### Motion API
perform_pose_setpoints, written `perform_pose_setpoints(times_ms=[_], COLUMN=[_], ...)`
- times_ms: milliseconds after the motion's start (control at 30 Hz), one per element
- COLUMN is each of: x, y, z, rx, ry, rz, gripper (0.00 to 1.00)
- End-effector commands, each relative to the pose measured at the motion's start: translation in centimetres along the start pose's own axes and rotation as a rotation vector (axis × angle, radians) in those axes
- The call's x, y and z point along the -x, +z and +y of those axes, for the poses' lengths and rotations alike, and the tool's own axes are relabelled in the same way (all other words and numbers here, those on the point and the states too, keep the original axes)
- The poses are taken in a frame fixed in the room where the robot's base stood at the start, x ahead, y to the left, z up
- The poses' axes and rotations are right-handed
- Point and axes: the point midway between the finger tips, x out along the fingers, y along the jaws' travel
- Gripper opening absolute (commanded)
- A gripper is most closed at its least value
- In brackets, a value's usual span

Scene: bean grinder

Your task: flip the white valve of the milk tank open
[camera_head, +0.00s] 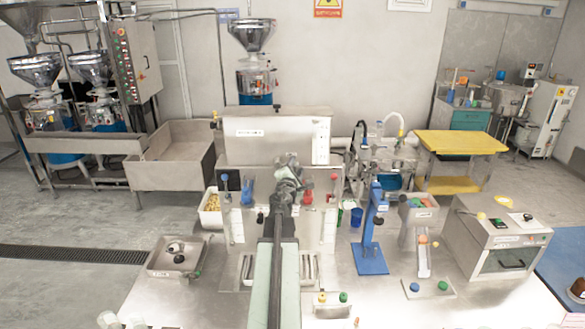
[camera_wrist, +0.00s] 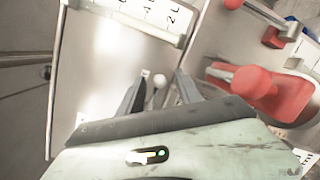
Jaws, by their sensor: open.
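The milk tank seems to be the steel box (camera_head: 275,150) at the centre of the head view, though I cannot read its label. My gripper (camera_head: 287,168) is in front of it and hides part of its front. In the wrist view my gripper (camera_wrist: 160,84) is open, with two dark fingers pointing at the steel panel. A small white knob (camera_wrist: 159,79), which looks like the white valve, shows between the fingertips. I cannot tell whether either finger touches it. In the head view the white valve is hidden behind my gripper.
A red valve (camera_wrist: 255,88) is close on the right in the wrist view. A blue valve (camera_head: 247,190) is left of my gripper in the head view. A blue stand (camera_head: 370,225) and a steel box machine (camera_head: 497,240) stand right on the steel table (camera_head: 330,275).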

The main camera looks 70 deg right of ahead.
Motion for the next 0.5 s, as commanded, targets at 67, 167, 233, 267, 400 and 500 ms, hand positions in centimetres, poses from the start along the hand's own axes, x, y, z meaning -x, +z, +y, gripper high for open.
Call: perform_pose_setpoints(times_ms=[67,167,233,267,400,500], x=[-0.18,-0.06,-0.02,-0.01,0.02,0.03], y=[-0.13,-0.29,-0.38,-0.41,-0.49,-0.53], z=[0.09,0.2,0.26,0.28,0.33,0.36], rx=[0.0,0.0,0.0,0.0,0.0,0.0], ry=[0.001,0.003,0.003,0.004,0.004,0.005], rz=[0.002,0.004,0.005,0.005,0.006,0.007], gripper=[0.41,0.41,0.39,0.3,0.0,0.0])
